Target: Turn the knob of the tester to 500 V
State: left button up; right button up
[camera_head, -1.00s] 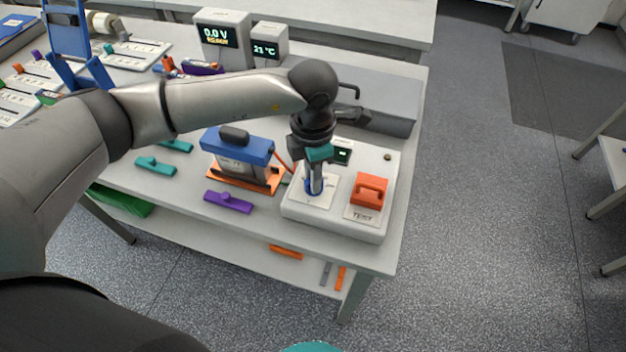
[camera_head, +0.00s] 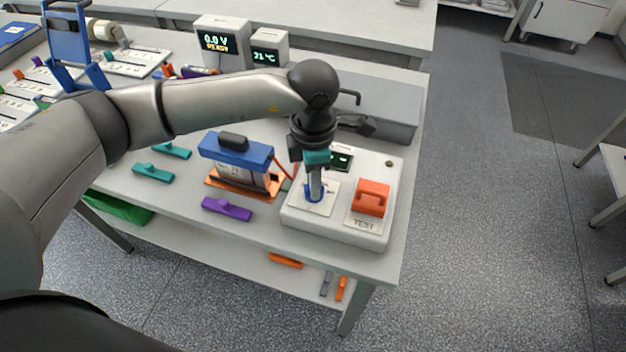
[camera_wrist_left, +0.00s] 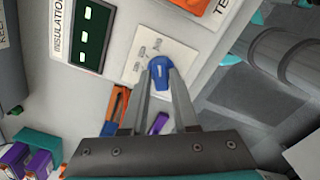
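The tester (camera_head: 335,225) is a pale box near the front right corner of the table, with a small dark display (camera_head: 341,161). Its blue knob (camera_head: 306,192) sits on a white dial plate (camera_head: 318,208). My left gripper (camera_head: 314,194) points down at the knob and hides part of it. In the left wrist view the two fingertips lie on either side of the blue knob (camera_wrist_left: 160,72), which has a white pointer mark; the fingers look closed on it. The dial labels are too small to read. My right gripper is not in view.
An orange lever (camera_head: 370,197) marked TEST stands on the tester, right of the knob. A blue-topped unit (camera_head: 237,150) on an orange base stands to the left. A purple part (camera_head: 227,208) lies in front of that. A grey case (camera_head: 375,105) lies behind.

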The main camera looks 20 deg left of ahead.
pick_arm(q)
jog(key=o, duration=0.3)
jog(key=shift+f, duration=0.1)
jog(key=shift+o, duration=0.2)
notch_tip(320, 180, up, 15)
dwell(0.3)
